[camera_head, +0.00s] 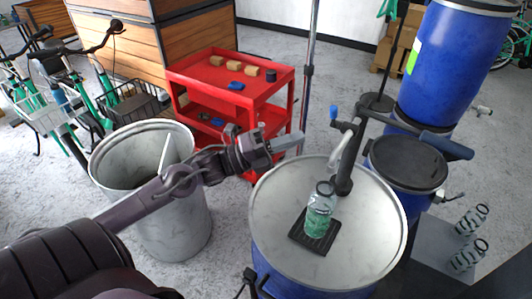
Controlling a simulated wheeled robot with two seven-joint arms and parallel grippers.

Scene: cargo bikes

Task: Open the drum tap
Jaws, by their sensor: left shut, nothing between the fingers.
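The tap (345,127) stands above the near drum (365,255), with a small blue part (333,112) on its left side and a pale spout (341,150) hanging down. A clear bottle with green contents (320,208) stands upright on a black square mat (301,236) on the drum's lid, close below the spout. My left gripper (290,142) is shut and empty. It points right, left of the tap and apart from it in the picture. My right gripper is out of view.
A red cart (196,76) with small blocks stands behind my left arm. A grey open bin (190,228) is at the left. A tall blue drum (450,60) and a black-lidded drum (408,162) stand at the right. A thin pole (310,55) rises behind the tap.

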